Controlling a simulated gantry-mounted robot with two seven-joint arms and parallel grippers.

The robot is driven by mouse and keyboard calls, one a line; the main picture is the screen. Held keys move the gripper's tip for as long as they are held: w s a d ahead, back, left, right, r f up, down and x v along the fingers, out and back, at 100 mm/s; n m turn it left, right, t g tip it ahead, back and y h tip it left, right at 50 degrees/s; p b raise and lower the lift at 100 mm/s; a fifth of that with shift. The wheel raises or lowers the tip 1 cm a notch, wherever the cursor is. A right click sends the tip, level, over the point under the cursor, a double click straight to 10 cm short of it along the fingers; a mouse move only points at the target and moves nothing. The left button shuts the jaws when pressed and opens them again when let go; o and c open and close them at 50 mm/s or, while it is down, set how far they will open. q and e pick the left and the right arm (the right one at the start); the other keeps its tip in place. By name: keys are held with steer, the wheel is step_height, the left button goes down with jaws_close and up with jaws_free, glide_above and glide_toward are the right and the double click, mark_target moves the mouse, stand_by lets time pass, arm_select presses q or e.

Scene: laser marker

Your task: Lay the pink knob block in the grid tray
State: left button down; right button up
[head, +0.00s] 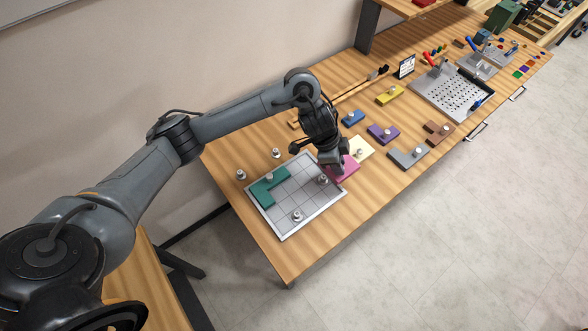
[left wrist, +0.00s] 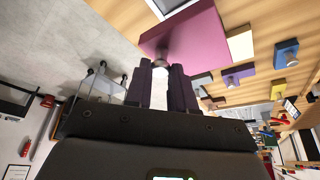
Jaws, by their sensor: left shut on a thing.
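The pink knob block (head: 347,168) shows partly behind my left gripper (head: 333,162), at the right edge of the grid tray. In the left wrist view the pink block (left wrist: 190,38) lies just beyond the fingertips, and its metal knob is between the fingers of my left gripper (left wrist: 160,68), which is shut on it. I cannot tell how high the block is above the table. The grid tray (head: 306,215) is a white-rimmed grey board with squares. My right gripper is not in view.
Two metal knobs (head: 297,215) stand on the tray, and two more (head: 241,174) stand behind it. Cream (head: 361,148), grey (head: 407,157), purple (head: 383,133), blue (head: 353,117), yellow (head: 390,94) and brown (head: 438,131) blocks lie to the right. The tray's middle is largely bare.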

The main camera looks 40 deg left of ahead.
arm_select(q)
steer(key=shift+s+a+f, duration=0.55)
steer(key=shift+a+f, duration=1.2)
steer(key=shift+a, duration=0.1)
steer(key=shift+s+a+f, duration=0.5)
steer(key=shift+a+f, duration=1.3)
steer(key=shift+s+a+f, duration=0.55)
steer(key=shift+a+f, duration=1.2)
steer(key=shift+a, duration=0.1)
steer(key=shift+f+b, duration=0.15)
steer(key=shift+b, duration=0.15)
steer(key=c, duration=1)
jaws_free()
steer(key=shift+o, duration=0.2)
